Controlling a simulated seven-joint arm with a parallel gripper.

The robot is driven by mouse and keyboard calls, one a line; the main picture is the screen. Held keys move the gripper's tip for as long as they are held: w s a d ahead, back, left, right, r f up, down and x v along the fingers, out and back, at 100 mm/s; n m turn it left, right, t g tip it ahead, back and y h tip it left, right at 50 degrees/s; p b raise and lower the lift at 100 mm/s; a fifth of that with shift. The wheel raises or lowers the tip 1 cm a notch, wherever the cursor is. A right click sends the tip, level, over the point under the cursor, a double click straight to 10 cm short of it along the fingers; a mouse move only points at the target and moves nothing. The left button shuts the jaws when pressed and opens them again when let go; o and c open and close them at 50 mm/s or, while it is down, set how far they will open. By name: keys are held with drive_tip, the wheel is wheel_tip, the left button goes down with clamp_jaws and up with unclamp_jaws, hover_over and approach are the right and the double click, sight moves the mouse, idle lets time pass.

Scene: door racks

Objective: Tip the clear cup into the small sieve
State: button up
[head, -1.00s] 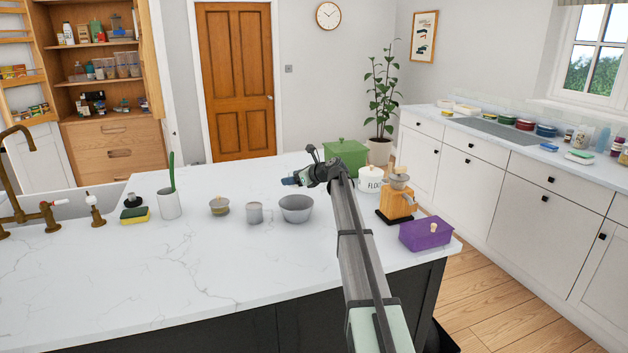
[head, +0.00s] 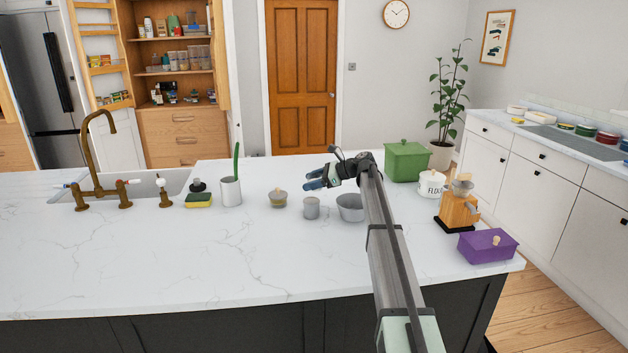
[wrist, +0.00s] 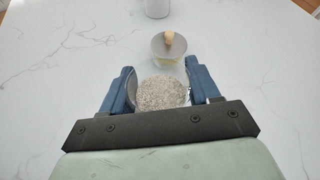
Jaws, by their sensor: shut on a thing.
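My gripper (head: 314,181) is over the counter, appearing just above the grey metal mug in the head view. In the wrist view its blue fingers (wrist: 160,72) are shut on the clear cup (wrist: 160,91), which holds a speckled grey, grainy filling. The cup looks roughly upright; in the head view it is too small to make out. I cannot surely identify the small sieve. The candidates are the grey metal mug (head: 311,208) and the wider grey bowl (head: 350,207) to its right.
A white utensil pot (head: 231,191), green box (head: 408,161), flour tin (head: 431,184), wooden grinder (head: 458,208) and purple box (head: 488,246) stand around. The front counter is clear.

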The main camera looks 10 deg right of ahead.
drive_tip(key=n+t, duration=0.1)
drive_tip(key=n+t+h, duration=0.1)
drive_tip(key=n, duration=0.1)
drive_tip(key=shift+r, duration=0.25)
drive_tip(key=shift+f+n+t+h, duration=0.1)
drive_tip(key=shift+n+t+h, duration=0.5)
drive_tip(key=shift+n+t, duration=0.4)
drive_tip(key=n+t, duration=0.2)
drive_tip(key=shift+s+f+n+h, duration=0.15)
drive_tip(key=shift+f+n+h, duration=0.15)
drive_tip(key=shift+n, duration=0.1)
drive_tip(key=shift+s+a+f+n+t, duration=0.15)
drive_tip(key=shift+n+t, duration=0.25)
drive_tip(key=shift+n, duration=0.2)
drive_tip(key=shift+s+a+f+n+t, duration=0.15)
drive_tip(key=shift+n+t, duration=0.25)
drive_tip(key=shift+n, duration=0.2)
drive_tip(key=shift+n+t, duration=0.5)
drive_tip(key=shift+n, duration=0.4)
drive_tip(key=shift+s+a+r+n+t+y, duration=0.2)
drive_tip(key=shift+n+t, duration=0.25)
drive_tip(key=shift+n, duration=0.6)
drive_tip(key=shift+s+a+f+n+t+y, duration=0.1)
drive_tip(key=shift+s+n+t+y, duration=0.25)
drive_tip(key=shift+n, duration=0.65)
drive_tip(key=shift+s+a+r+n+t+y, duration=0.15)
drive_tip(key=shift+n+t, duration=0.35)
drive_tip(key=shift+n, duration=0.55)
wheel_tip(320, 180, up, 4)
drive_tip(key=shift+f, duration=0.1)
